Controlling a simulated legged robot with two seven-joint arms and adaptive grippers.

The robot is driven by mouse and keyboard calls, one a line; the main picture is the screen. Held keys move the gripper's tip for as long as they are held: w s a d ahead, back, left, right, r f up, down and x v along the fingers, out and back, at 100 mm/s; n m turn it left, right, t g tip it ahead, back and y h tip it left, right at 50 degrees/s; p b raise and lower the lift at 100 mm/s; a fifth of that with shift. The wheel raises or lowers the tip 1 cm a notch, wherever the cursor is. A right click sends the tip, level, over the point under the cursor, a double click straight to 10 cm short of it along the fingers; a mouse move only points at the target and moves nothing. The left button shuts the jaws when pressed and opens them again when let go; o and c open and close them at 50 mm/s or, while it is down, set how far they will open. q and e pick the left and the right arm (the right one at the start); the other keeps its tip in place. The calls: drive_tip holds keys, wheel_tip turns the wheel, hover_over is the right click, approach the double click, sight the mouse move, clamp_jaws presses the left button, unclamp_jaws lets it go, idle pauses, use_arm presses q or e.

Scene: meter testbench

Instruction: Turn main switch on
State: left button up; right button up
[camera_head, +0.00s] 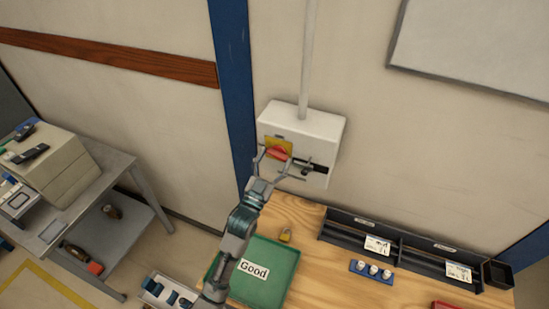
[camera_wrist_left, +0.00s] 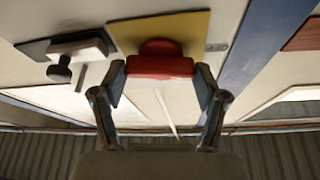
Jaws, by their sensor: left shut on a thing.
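The main switch is a red knob (camera_head: 278,153) on a yellow plate (camera_head: 284,143), on the front of a white wall box (camera_head: 306,122). In the left wrist view the red knob (camera_wrist_left: 160,67) lies across the picture in front of the yellow plate (camera_wrist_left: 190,32). My left gripper (camera_head: 275,165) is at the box front; in the left wrist view its two fingers (camera_wrist_left: 160,80) are at both ends of the red handle, shut on it. My right gripper is not in view.
A black-handled part (camera_head: 315,168) sits beside the knob on the box. A grey cart (camera_head: 110,170) stands at left.

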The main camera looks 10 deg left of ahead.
use_arm(q)
drive_tip(key=m+p, duration=0.1)
drive_tip(key=m, duration=0.1)
drive_tip(key=m+g+h, duration=0.1)
drive_tip(key=m, duration=0.1)
drive_tip(key=shift+a+r+h+p, duration=0.1)
drive_tip(key=shift+r+h+p, duration=0.05)
drive_tip(key=shift+h+p, duration=0.2)
drive_tip(key=m+g+h+p, duration=0.1)
drive_tip(key=m, duration=0.2)
drive_tip(key=m+g+h+p, duration=0.1)
drive_tip(key=m+p, duration=0.1)
drive_tip(key=m, duration=0.1)
drive_tip(key=shift+p, duration=0.3)
drive_tip(key=shift+m+g+p, duration=0.5)
drive_tip(key=shift+m+p, duration=0.2)
drive_tip(key=shift+m, duration=0.4)
drive_tip(key=shift+m+g+h+p, duration=0.25)
drive_tip(key=shift+m+g+p, duration=0.2)
drive_tip(key=shift+m, duration=0.65)
drive_tip(key=shift+a+m+g, duration=0.1)
drive_tip(key=shift+m+g, duration=0.35)
drive_tip(key=shift+m, duration=0.75)
drive_tip(key=shift+m+g, duration=0.4)
drive_tip(key=shift+m, duration=0.7)
drive_tip(key=shift+f, duration=0.25)
